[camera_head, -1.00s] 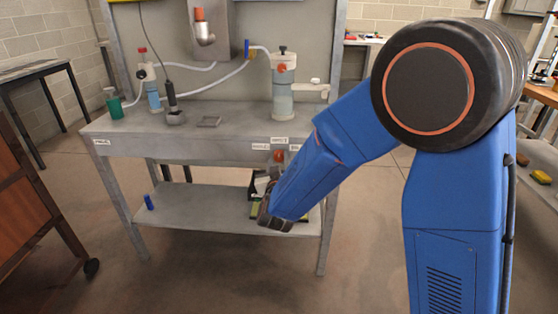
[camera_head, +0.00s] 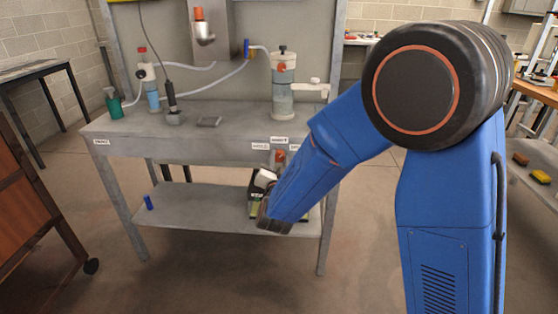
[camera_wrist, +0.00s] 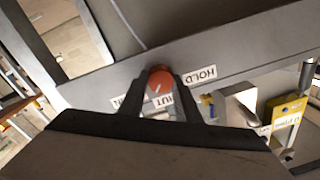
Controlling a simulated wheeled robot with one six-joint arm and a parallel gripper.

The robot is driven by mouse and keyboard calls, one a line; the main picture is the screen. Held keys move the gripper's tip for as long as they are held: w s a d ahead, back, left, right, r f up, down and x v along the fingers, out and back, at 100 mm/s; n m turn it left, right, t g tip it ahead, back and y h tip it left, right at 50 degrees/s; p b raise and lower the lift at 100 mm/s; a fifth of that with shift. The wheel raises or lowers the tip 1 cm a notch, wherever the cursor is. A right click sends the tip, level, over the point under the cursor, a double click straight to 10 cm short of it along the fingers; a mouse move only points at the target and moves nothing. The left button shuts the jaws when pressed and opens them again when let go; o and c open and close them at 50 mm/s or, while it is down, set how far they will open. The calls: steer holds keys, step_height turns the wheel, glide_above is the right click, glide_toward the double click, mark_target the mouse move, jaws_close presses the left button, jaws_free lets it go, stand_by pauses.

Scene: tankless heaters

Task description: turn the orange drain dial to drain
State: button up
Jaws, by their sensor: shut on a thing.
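The orange drain dial (camera_wrist: 160,80) is on the front edge of the grey workbench (camera_wrist: 100,88). In the wrist view my gripper (camera_wrist: 161,88) has its two dark fingers on either side of the dial, shut on it. A pale mark shows on the dial's face. A HOLD label (camera_wrist: 198,75) is beside the dial; a second label is partly hidden by the fingers, and a third is cut off by them. In the head view the dial (camera_head: 279,157) shows as a small orange spot at the bench's front, below white labels (camera_head: 279,139). The gripper is mostly hidden behind my forearm there.
A clear cylinder (camera_head: 283,90) with a dark knob stands on the bench above the dial. A lower shelf (camera_head: 190,208) holds a small blue object (camera_head: 149,202) and dark and green items. A yellow tag (camera_wrist: 289,112) is right of the gripper in the wrist view.

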steer(key=shift+f+m, duration=0.1)
steer(key=shift+m, duration=1.6)
steer(key=o, duration=1.1)
steer(key=shift+c, duration=0.2)
steer(key=s, duration=1.7)
steer(key=shift+s+f, duration=0.2)
steer(key=shift+f, duration=0.15)
steer(key=shift+a, duration=0.1)
